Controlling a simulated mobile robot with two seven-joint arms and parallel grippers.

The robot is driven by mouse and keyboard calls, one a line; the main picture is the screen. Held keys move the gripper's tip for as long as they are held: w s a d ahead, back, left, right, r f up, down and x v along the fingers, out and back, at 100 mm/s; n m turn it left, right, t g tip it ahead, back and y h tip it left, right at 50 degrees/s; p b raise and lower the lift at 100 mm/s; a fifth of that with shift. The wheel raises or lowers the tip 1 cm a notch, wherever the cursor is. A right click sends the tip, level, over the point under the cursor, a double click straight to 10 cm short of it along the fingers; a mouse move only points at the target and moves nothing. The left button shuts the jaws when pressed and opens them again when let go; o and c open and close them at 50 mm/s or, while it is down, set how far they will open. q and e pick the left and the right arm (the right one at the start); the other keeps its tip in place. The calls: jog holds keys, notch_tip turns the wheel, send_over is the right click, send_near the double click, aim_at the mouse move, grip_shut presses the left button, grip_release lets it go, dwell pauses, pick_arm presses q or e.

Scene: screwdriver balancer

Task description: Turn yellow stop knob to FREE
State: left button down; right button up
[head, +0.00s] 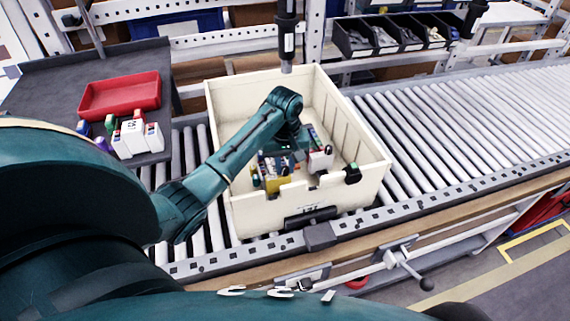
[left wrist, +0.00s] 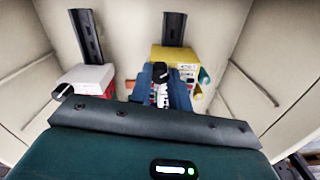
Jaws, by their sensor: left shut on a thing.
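A yellow block (head: 278,184) sits low inside the cream crate (head: 352,205), near its front wall. It also shows in the left wrist view (left wrist: 184,56), with a black knob (left wrist: 160,72) at its near side. My left gripper (left wrist: 163,90) has its blue fingers on either side of this knob and is shut on it. In the head view my left arm reaches down into the crate and the gripper (head: 287,160) is partly hidden by the arm. I cannot read any marking at the knob. My right gripper is not in view.
A white and red block (left wrist: 85,78) stands beside the yellow block in the left wrist view. The crate rests on a roller conveyor (head: 450,125). A screwdriver (head: 287,40) hangs above the crate's back edge. A red tray (head: 120,95) lies on the left table.

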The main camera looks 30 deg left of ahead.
pick_arm(q)
jog(key=m, duration=0.4)
jog(key=shift+m, duration=0.3)
jog(key=m, duration=0.3)
jog(key=shift+r+m, duration=0.1)
jog(key=shift+m, duration=0.2)
jog(key=m, duration=0.3)
jog(key=shift+m, duration=2.3)
jog(key=c, duration=1.3)
grip_release()
